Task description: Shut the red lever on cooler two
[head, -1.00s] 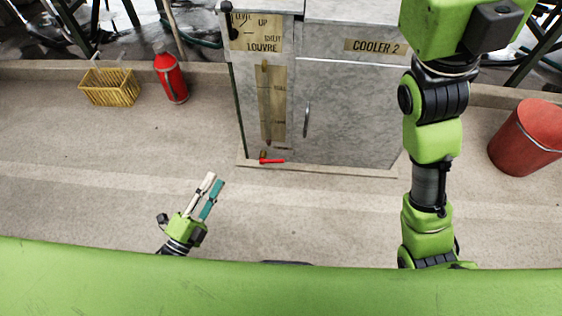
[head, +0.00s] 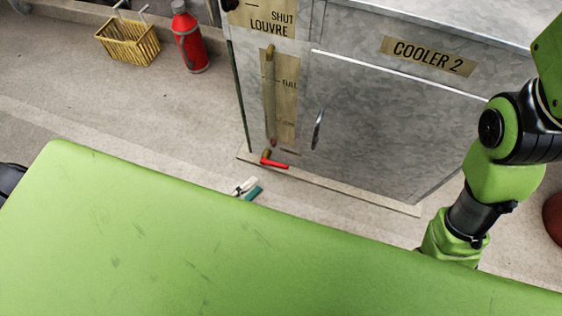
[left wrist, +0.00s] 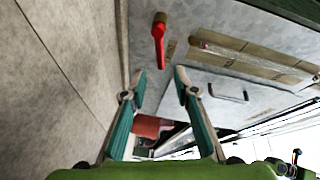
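The red lever (head: 276,163) sits on a small brass valve (head: 266,154) at the foot of the grey metal cabinet labelled COOLER 2 (head: 400,110). Its handle points right, roughly along the cabinet's bottom edge. My left gripper (head: 248,187) is just below and left of the lever, apart from it; my green body hides most of it. In the left wrist view the lever (left wrist: 158,45) shows just beyond and between the tips of the open, empty left gripper (left wrist: 159,73). My right arm shows at the right, but its gripper is out of view.
A gauge tube (head: 269,95) runs up the cabinet above the valve, with a door handle (head: 318,130) beside it. A yellow basket (head: 130,42) and red flask (head: 188,40) stand at the upper left. A red bucket (head: 553,217) is at the right edge.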

